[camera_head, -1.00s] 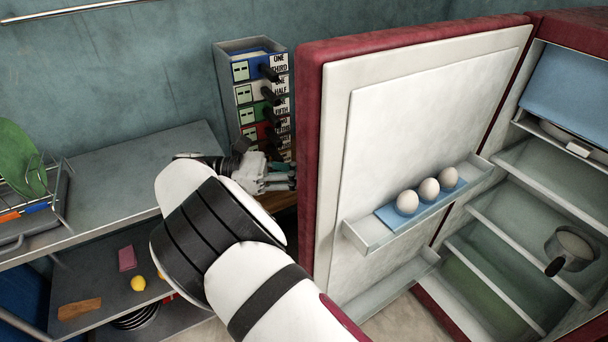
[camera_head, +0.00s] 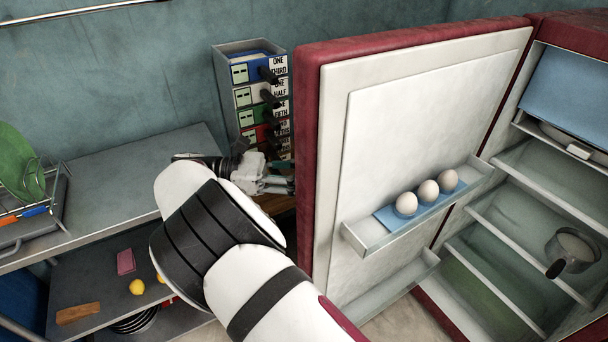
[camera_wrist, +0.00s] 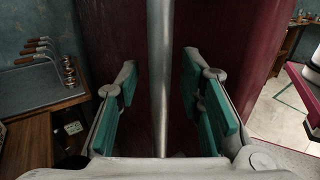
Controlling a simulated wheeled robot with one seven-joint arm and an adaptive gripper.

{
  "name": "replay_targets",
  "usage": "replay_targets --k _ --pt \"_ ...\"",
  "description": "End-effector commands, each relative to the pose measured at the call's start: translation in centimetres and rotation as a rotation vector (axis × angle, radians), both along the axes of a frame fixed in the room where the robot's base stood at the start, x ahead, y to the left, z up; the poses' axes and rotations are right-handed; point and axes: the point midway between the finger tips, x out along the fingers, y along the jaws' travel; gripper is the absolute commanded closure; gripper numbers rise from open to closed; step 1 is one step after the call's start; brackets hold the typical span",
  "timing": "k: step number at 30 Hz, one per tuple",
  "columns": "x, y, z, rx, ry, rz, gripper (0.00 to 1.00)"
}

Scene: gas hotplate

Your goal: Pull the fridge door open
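The fridge door (camera_head: 420,130) stands wide open in the head view, its white inner side facing me and its dark red edge toward the left. The fridge interior (camera_head: 540,205) shows at the right. In the wrist view the door's dark red outer face (camera_wrist: 215,40) fills the middle, with a vertical metal handle bar (camera_wrist: 160,80) in front of it. My gripper (camera_wrist: 162,100) has its teal-padded fingers spread on both sides of the bar, with gaps to each. In the head view my gripper (camera_head: 268,182) is partly hidden behind the door's left edge.
Three eggs (camera_head: 427,192) sit in the door shelf. A pot (camera_head: 573,250) stands inside the fridge. A labelled drawer tower (camera_head: 240,110) stands behind my gripper. A metal shelf unit (camera_head: 140,185) with a dish rack is at the left.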

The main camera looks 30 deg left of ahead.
Motion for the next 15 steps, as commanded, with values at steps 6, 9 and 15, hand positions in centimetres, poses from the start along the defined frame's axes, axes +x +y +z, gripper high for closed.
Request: replay_targets --k 6,9,15 --pt "0.0 0.0 3.1 0.004 -0.003 0.000 0.65" --pt "0.0 0.0 5.0 0.003 -0.002 0.001 0.65" --pt "0.0 0.0 8.2 0.002 -0.002 0.000 0.65"
